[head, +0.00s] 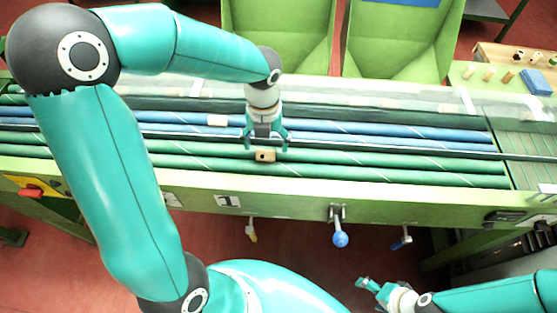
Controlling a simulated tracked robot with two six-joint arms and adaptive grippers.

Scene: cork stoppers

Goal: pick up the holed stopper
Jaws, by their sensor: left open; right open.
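A tan cork stopper with a dark hole (265,156) lies on the green rollers near the front of the machine. My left gripper (266,146) is open and points down above it, with its fingers at either side of the stopper. I cannot tell whether they touch it. Another pale stopper (217,120) lies on the blue rollers behind, to the left. My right gripper (368,288) is open and empty, low in front of the machine, far from the stoppers.
The green front rail (330,205) carries a blue-knobbed lever (340,239). A clear cover (380,98) runs along the back of the rollers. A wooden rack with several stoppers (510,57) and a blue block (536,82) stand at the back right. Green bins (400,45) stand behind.

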